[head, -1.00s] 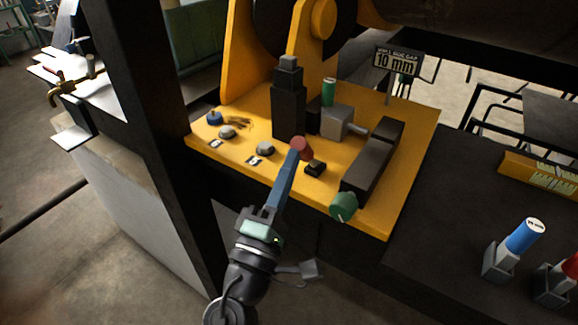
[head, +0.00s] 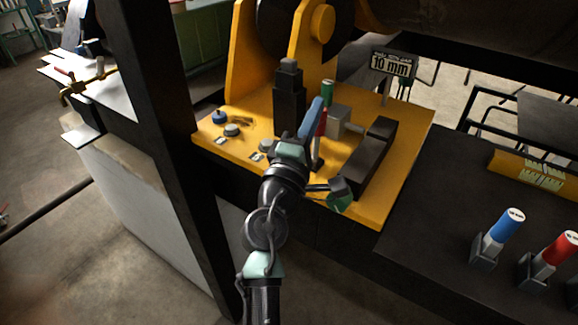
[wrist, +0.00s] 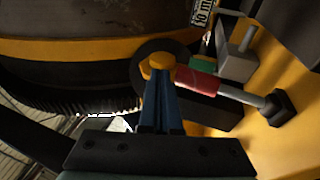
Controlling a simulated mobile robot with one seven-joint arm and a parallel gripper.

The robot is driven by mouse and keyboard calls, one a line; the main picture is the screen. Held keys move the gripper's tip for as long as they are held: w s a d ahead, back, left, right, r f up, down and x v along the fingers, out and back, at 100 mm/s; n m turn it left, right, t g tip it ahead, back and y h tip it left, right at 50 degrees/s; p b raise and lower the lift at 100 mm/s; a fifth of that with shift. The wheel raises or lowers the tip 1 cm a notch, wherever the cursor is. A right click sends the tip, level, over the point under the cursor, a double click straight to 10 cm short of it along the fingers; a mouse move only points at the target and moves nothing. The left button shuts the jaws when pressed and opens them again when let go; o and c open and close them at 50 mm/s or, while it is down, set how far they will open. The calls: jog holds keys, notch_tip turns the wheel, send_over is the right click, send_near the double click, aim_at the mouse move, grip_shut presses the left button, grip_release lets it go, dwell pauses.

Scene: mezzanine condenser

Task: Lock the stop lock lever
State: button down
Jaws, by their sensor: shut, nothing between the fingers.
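The lever with a red grip (head: 321,124) stands steeply up from its small dark base on the yellow panel (head: 408,150). In the wrist view its red grip (wrist: 195,82) lies right of my fingers, with a metal rod running to the black base (wrist: 276,106). My gripper (head: 317,101) has its blue fingers shut with nothing between them. It is beside the red grip, on its left in both views. The fingers look very close to the grip; I cannot tell whether they touch.
A black upright block (head: 289,105) stands left of my fingers. A grey block (head: 338,118), a long black bar (head: 370,158) and a green knob (head: 341,201) are to the right. A dark post (head: 160,150) stands left of the panel.

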jog(key=w+d, duration=0.2)
jog(key=w, duration=0.1)
jog(key=shift+w+d+r, duration=0.1)
jog(key=shift+w+r, duration=0.05)
jog(key=shift+w, duration=0.15)
jog(key=shift+w+d+f+g+p, duration=0.25)
jog(key=shift+w+d+g, duration=0.15)
jog(key=shift+w, duration=0.3)
jog(key=shift+w+d+f+g+p, duration=0.1)
jog(key=shift+w+d+f+g, duration=0.2)
jog(key=shift+w, duration=0.4)
jog(key=shift+w+d+r, duration=0.1)
jog(key=shift+d, duration=0.05)
